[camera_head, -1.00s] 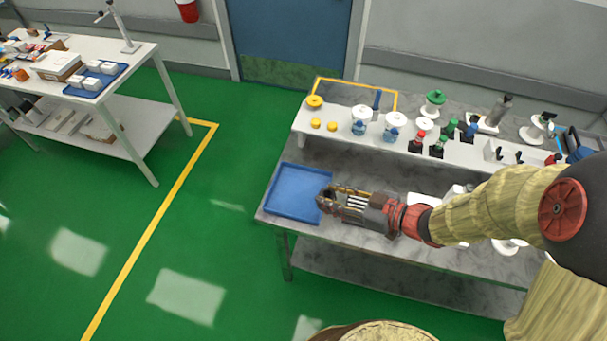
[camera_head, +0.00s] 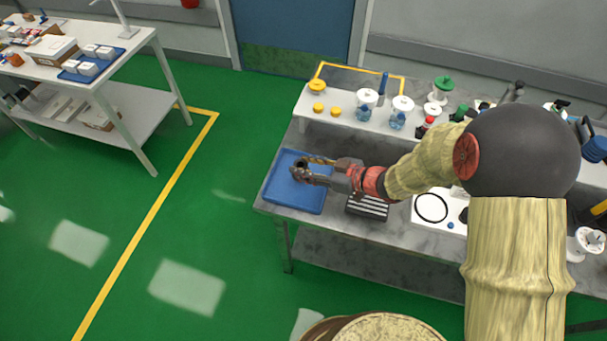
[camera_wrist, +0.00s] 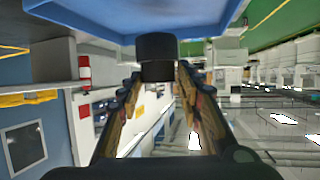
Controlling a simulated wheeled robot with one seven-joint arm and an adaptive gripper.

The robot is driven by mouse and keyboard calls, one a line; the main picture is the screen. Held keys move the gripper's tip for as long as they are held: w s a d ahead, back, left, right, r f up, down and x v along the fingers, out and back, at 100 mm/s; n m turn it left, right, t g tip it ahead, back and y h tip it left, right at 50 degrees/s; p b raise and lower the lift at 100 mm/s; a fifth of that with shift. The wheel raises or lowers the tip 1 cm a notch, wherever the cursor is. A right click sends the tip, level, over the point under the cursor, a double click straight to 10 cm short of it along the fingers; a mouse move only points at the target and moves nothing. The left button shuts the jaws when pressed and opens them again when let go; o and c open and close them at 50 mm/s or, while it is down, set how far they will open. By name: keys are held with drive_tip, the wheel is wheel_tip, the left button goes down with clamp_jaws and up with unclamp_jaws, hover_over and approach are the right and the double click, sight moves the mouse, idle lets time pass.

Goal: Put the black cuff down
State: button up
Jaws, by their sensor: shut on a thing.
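The black cuff (camera_wrist: 157,50) is a short dark cylinder held between the tips of my gripper (camera_wrist: 157,75) in the wrist view. In the head view my gripper (camera_head: 305,170) points left over the blue tray (camera_head: 297,200), with the dark cuff (camera_head: 298,169) at its tip. My gripper is shut on the cuff. The blue tray also fills the top of the wrist view (camera_wrist: 110,15), close to the cuff. I cannot tell whether the cuff touches the tray. The tray looks empty where it shows.
The tray sits at the left end of the grey bench (camera_head: 330,222). To its right are a black slotted block (camera_head: 367,206) and a white board with a black ring (camera_head: 425,222). A raised white shelf behind holds yellow caps (camera_head: 317,107) and jars (camera_head: 367,100).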

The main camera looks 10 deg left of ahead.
drive_tip(key=shift+w+a+f+b, duration=0.15)
drive_tip(key=shift+f+b, duration=0.3)
drive_tip(key=shift+f, duration=0.55)
drive_tip(key=shift+w+a+f+b, duration=0.15)
drive_tip(key=shift+f+b, duration=0.3)
drive_tip(key=shift+f, duration=0.55)
drive_tip(key=shift+f, duration=0.2)
drive_tip(key=o, duration=1.2)
drive_tip(key=shift+c, duration=0.2)
drive_tip(key=shift+r, duration=0.15)
drive_tip(key=shift+d+r, duration=0.15)
drive_tip(key=shift+d, duration=0.1)
drive_tip(key=p+v, duration=0.3)
drive_tip(key=v, duration=0.8)
drive_tip(key=shift+s+d+p, duration=0.2)
drive_tip(key=shift+d+p, duration=0.05)
drive_tip(key=shift+p, duration=0.05)
